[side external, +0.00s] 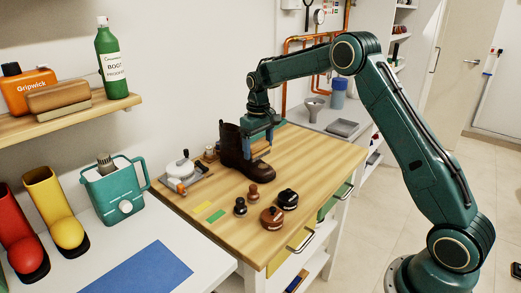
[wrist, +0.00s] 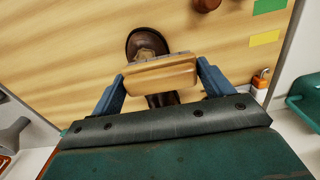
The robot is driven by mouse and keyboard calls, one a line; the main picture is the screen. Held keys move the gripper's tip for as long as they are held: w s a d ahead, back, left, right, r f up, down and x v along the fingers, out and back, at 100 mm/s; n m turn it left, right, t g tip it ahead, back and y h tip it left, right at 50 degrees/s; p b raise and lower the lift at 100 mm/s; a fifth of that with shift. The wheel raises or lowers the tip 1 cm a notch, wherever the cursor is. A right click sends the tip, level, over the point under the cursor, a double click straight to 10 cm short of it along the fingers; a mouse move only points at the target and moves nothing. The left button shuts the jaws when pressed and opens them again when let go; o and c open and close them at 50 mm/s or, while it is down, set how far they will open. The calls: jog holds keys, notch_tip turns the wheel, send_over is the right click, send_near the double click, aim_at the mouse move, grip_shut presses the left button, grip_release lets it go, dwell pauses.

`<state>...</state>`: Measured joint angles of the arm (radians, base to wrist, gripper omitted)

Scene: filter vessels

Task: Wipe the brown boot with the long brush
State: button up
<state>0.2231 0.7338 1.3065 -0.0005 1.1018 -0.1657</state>
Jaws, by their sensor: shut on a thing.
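The brown boot (side external: 229,147) stands upright on the wooden worktop, its toe pointing right. In the wrist view its rounded toe (wrist: 147,42) shows beyond the brush, and part of the boot shows below it. My gripper (side external: 262,146) is at the boot's front, just above the instep. Its blue fingers, also seen in the wrist view (wrist: 162,80), are shut on the long brush (wrist: 160,74), a pale wooden block held crosswise over the boot. The brush hides the middle of the boot. I cannot tell whether its bristles touch the leather.
Several dark and brown round-knobbed pieces (side external: 272,218) stand at the worktop's front. A metal device (side external: 180,171) is left of the boot. A teal jug (side external: 116,190) and red and yellow boots (side external: 52,205) are farther left. Another brush (side external: 58,97) lies on the shelf (side external: 75,120).

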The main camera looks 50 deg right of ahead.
aim_at(259, 156)
jog(key=shift+f, duration=2)
jog(key=shift+d+f, duration=0.5)
jog(key=shift+f, duration=0.15)
jog(key=shift+c, duration=0.3)
jog(key=shift+w+d+r, duration=0.1)
jog(key=shift+w+d, duration=0.05)
jog(key=shift+d, duration=1.15)
jog(key=shift+w+d+r, duration=0.1)
jog(key=shift+d, duration=1.15)
jog(key=shift+s+a+f, duration=0.1)
jog(key=shift+s+a, duration=0.05)
jog(key=shift+a, duration=1.45)
jog(key=shift+s+a, duration=0.1)
jog(key=shift+a, duration=1.45)
jog(key=shift+d+r, duration=0.1)
jog(key=shift+r, duration=4)
jog(key=shift+f, duration=0.1)
